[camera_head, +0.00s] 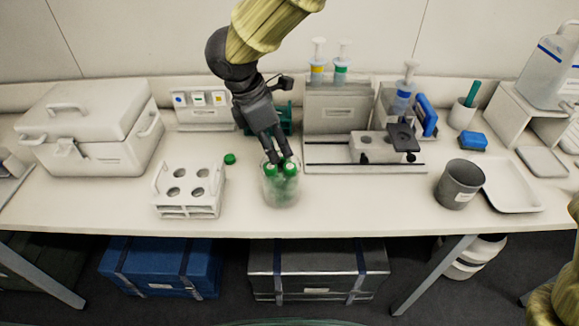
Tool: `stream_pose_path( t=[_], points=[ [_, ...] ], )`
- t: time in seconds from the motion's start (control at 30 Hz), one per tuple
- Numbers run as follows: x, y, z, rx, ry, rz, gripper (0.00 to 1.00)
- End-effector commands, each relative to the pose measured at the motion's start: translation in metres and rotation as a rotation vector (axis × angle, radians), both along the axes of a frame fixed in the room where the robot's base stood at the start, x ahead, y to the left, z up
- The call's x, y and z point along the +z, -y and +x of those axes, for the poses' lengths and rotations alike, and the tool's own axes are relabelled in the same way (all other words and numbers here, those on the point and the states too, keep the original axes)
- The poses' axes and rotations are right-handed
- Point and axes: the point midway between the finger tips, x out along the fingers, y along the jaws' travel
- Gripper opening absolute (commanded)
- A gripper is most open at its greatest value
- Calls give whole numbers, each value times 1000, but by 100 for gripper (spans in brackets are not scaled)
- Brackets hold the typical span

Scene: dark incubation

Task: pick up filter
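My gripper (279,158) points down over a clear round container (281,196) near the front middle of the bench. Green-capped items stand in the container, with a left green cap (270,170) and a right green cap (290,169) right below the fingertips. The two fingers are close together with a small gap; I cannot tell whether they grip or touch a cap. No thing is clearly recognisable as a filter. Syringes stand at the back, one with a yellow band (317,68) and one with a green band (341,70).
A white tube rack (189,207) with empty holes and a loose green cap (230,159) are left of the container. A white case (85,130) stands far left. A grey cup (458,187) and a white tray (512,201) are right. The bench is clear between container and cup.

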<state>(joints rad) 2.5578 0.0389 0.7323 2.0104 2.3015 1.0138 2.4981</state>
Motion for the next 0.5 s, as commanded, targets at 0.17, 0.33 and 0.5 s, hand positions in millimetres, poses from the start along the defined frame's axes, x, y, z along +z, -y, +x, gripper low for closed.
stream_pose_path(
  t=[0.17, 0.33, 0.5],
  points=[
    [-17, 5, 2, 1, 0, 0, 34],
    [-24, 8, 3, 3, -1, 0, 34],
    [-40, 18, 7, 4, -3, -3, 34]
  ],
)
